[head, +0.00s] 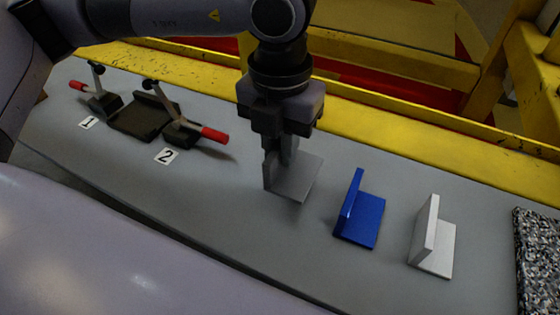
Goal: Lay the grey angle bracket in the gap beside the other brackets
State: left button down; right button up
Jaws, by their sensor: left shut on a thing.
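The grey angle bracket (297,180) is in my left gripper (282,148), which points straight down and is shut on the bracket's upright flange. A small dark shadow shows by its lower corner; I cannot tell whether it touches the bench. A blue angle bracket (363,215) stands on the bench to its right, flat leg down and upright flange at its left. A white angle bracket (433,240) stands further right in a similar pose. My right gripper does not show.
The grey bench (220,210) is clear in front of the brackets. At the left, a dark fixture (143,118) has two red-handled clamps beside labels 1 and 2. A speckled mat (538,250) lies at the right edge. A yellow rail (390,125) runs behind the bench.

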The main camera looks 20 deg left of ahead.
aim_at(280, 166)
pick_arm(q)
jog(key=shift+f, duration=2.15)
jog(key=shift+f, duration=0.15)
jog(key=c, duration=1.1)
grip_release()
jog(key=shift+r, duration=0.35)
notch_tip(280, 166, up, 12)
jog(key=shift+f, duration=0.15)
